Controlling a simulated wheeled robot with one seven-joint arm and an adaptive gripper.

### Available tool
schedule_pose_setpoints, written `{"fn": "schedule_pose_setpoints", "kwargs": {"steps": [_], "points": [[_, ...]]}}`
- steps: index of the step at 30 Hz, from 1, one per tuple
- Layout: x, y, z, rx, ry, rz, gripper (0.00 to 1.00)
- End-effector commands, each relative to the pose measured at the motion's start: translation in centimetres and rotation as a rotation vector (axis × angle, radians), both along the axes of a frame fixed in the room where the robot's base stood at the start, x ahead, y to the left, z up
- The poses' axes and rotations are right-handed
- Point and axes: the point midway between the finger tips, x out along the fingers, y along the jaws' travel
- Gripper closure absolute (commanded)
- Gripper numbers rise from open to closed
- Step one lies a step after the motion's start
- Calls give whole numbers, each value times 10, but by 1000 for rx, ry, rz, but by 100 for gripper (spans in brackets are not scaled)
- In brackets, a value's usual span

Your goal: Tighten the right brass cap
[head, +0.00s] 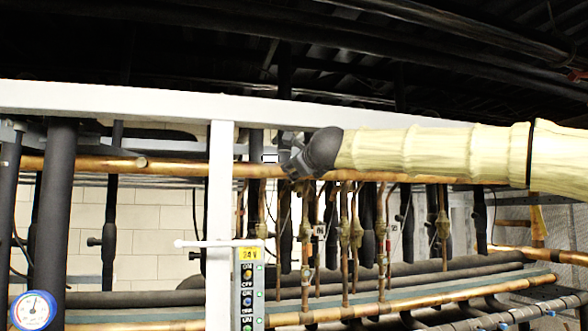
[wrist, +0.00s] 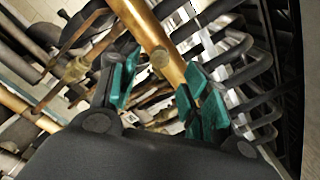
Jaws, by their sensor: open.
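My gripper (wrist: 158,82) is open in the wrist view, with green pads on both fingers and nothing held. Between and beyond the pads, a round brass cap (wrist: 160,58) shows end-on against a thick copper pipe (wrist: 146,28). The cap appears apart from both pads. Another brass fitting (wrist: 77,69) sits on a thinner pipe to the left of the fingers. In the head view my gripper (head: 291,169) is at the horizontal copper pipe (head: 190,168), just right of the white post. The cap cannot be made out there, and I cannot tell whether it is the right one.
Several thin vertical copper lines with brass valves (head: 345,230) hang below the pipe. A white upright post (head: 219,215), a switch panel (head: 248,290) and a pressure gauge (head: 33,311) stand left. Black insulated pipes (wrist: 262,75) crowd the right of the wrist view.

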Motion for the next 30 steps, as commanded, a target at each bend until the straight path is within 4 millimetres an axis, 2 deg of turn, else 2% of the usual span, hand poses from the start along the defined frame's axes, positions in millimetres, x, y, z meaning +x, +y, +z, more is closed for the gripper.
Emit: {"fn": "schedule_pose_setpoints", "kwargs": {"steps": [1, 6, 12, 30], "points": [[-10, -3, 0, -1, 0, 0, 53], [-36, -10, 0, 1, 0, 0, 53], [-53, -14, -1, 0, 1, 0, 53], [-57, -15, -1, 0, 1, -1, 53]]}}
